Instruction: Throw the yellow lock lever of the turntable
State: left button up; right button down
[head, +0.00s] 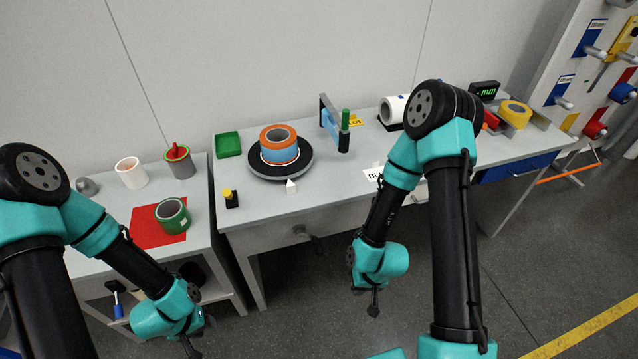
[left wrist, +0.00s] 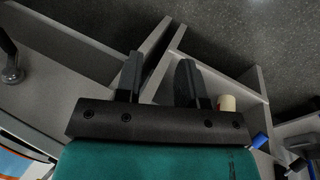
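The turntable (head: 262,173) is a black disc on the right-hand table, with an orange-topped roll (head: 277,133) and a blue roll (head: 279,151) stacked on it. A small black block with a yellow top (head: 229,194), which looks like the lock lever, stands left of the disc near the table's front edge. My left gripper (head: 193,346) is low in front of the left table, well away from the lever. In the left wrist view its two fingers (left wrist: 160,78) are apart with nothing between them. My right gripper (head: 374,302) hangs over the floor; its fingers are too small to judge.
A green roll (head: 173,216) lies on a red mat (head: 145,232) on the left table (head: 210,232). A white marker (head: 291,187) is at the disc's front.

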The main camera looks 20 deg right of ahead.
pick_arm(q)
jog(key=shift+w+a+f+m, duration=0.1)
jog(key=shift+w+m, duration=0.2)
jog(key=shift+w, duration=0.1)
jog(key=c, duration=0.3)
jog(key=w+m+t, duration=0.1)
jog(key=w+m, duration=0.2)
jog(key=w+m+t+h, duration=0.1)
jog(key=w+m+t, duration=0.1)
jog(key=w+m, duration=0.2)
jog(key=shift+w+a+f+t, duration=0.1)
jog(key=shift+w+f+t, duration=0.05)
jog(key=shift+t, duration=0.15)
grip_shut()
jog(key=w+d+r+m+t+h, duration=0.1)
jog(key=w+r+m+t+h, duration=0.3)
jog(key=m, duration=0.5)
jog(key=w+d+r+m+t+h, duration=0.1)
jog(key=w+r+m+t+h, duration=0.15)
jog(key=w+m, duration=0.55)
notch_tip(320, 180, up, 7)
jog(key=s+m+h, duration=0.2)
jog(key=m+h, duration=0.4)
jog(key=m, duration=0.6)
jog(key=shift+h, duration=0.35)
jog(key=shift+r, duration=0.1)
